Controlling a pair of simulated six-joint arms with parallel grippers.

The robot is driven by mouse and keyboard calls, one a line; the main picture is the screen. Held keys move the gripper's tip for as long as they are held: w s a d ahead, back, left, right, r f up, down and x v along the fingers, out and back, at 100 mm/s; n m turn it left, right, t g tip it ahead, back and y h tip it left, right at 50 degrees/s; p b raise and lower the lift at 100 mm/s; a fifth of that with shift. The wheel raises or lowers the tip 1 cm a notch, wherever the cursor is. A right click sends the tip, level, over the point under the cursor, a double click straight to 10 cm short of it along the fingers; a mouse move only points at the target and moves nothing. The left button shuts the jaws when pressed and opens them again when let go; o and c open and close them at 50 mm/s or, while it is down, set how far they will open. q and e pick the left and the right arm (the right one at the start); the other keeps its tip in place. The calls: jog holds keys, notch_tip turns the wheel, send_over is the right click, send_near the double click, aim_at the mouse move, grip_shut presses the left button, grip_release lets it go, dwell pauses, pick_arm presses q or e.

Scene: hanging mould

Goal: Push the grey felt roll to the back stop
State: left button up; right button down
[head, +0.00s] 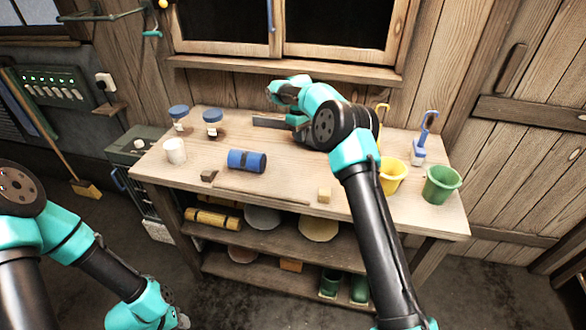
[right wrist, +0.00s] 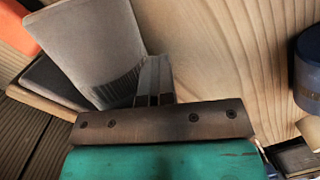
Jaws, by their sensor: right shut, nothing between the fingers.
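No plainly grey roll shows. The only roll on the bench top in the head view is blue with a dark band (head: 247,161), lying left of centre near the front. My right gripper is shut and empty, its fingers together in the right wrist view (right wrist: 153,78). In the head view my right arm reaches over the back of the bench and partly hides its hand. A pale grey piece (right wrist: 90,45) is close beside the fingers in the wrist view; I cannot tell what it is. I cannot make out a back stop. My left gripper (head: 165,316) is low left, off the bench.
On the bench (head: 285,190) stand two blue-lidded jars (head: 212,124), a white cup (head: 175,151), a small dark block (head: 209,175), a pale block (head: 324,195), a yellow pot (head: 392,177) and a green pot (head: 441,185). The front middle is mostly clear.

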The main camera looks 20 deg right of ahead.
jog(key=d+t, duration=0.1)
jog(key=w+d+r, duration=0.1)
jog(key=shift+w+d+t, duration=0.3)
jog(key=shift+d+t, duration=0.1)
jog(key=shift+s+a, duration=0.3)
jog(key=shift+s, duration=0.1)
jog(key=shift+s+m, duration=0.3)
jog(key=shift+s, duration=0.15)
jog(key=shift+s+a+r, duration=0.15)
jog(key=shift+a+r, duration=0.05)
jog(key=shift+r, duration=0.35)
jog(key=shift+s+a+r, duration=0.15)
jog(key=shift+a+r, duration=0.05)
jog(key=shift+r, duration=0.35)
jog(key=r, duration=0.1)
jog(key=s+a+r, duration=0.1)
jog(key=s+r, duration=0.1)
jog(key=r, duration=0.1)
jog(key=shift+a+r, duration=0.1)
jog(key=shift+a, duration=0.2)
